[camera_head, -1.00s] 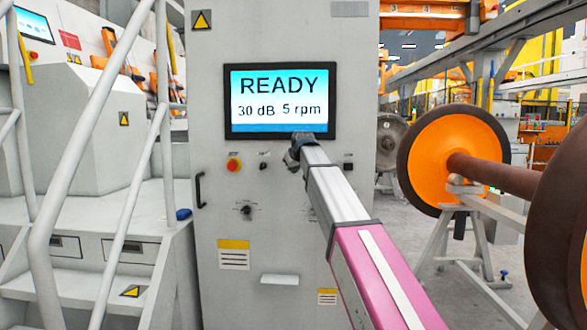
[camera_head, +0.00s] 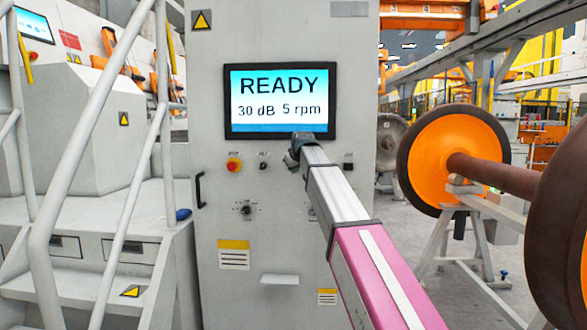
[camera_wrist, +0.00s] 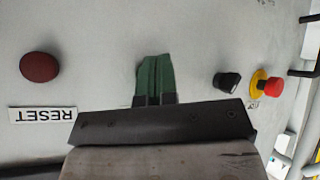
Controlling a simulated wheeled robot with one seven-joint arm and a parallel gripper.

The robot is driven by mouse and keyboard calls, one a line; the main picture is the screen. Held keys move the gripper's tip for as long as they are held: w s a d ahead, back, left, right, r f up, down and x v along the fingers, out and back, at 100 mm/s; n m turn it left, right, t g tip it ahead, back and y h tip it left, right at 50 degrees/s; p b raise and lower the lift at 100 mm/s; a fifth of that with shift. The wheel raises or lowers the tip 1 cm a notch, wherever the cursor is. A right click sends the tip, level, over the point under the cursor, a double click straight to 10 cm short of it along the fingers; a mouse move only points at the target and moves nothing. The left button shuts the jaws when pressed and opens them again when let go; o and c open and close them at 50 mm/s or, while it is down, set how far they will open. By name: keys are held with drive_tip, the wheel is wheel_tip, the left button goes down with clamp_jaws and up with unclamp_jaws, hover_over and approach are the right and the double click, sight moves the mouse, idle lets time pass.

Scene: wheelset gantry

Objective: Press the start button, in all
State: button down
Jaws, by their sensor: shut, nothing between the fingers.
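A grey control cabinet (camera_head: 220,210) faces me. Its screen (camera_head: 280,101) reads READY, 30 dB, 5 rpm. My gripper (camera_head: 294,160) is at the cabinet front, just below the screen. The wrist view shows its green fingers (camera_wrist: 154,72) shut together and empty, pointing at the panel between a dark red button (camera_wrist: 40,67) and a black knob (camera_wrist: 227,81). The label RESET (camera_wrist: 42,114) is upside down beside the red button. I cannot make out a start button; the gripper covers that part of the panel. Whether the fingertips touch the panel, I cannot tell.
A red emergency stop (camera_head: 233,165) on a yellow base sits left of my gripper; it also shows in the wrist view (camera_wrist: 272,87). Stairs with white railings (camera_head: 133,180) stand at the left. An orange wheel (camera_head: 452,160) on its axle stands at the right.

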idle(0.6)
drive_tip(key=shift+w, duration=0.4)
drive_tip(key=shift+w, duration=0.45)
idle(0.6)
drive_tip(key=shift+s, duration=0.85)
drive_tip(key=shift+s, duration=0.1)
drive_tip(key=s, duration=0.4)
drive_tip(key=shift+s+a, duration=0.1)
drive_tip(key=shift+s, duration=0.3)
idle(0.6)
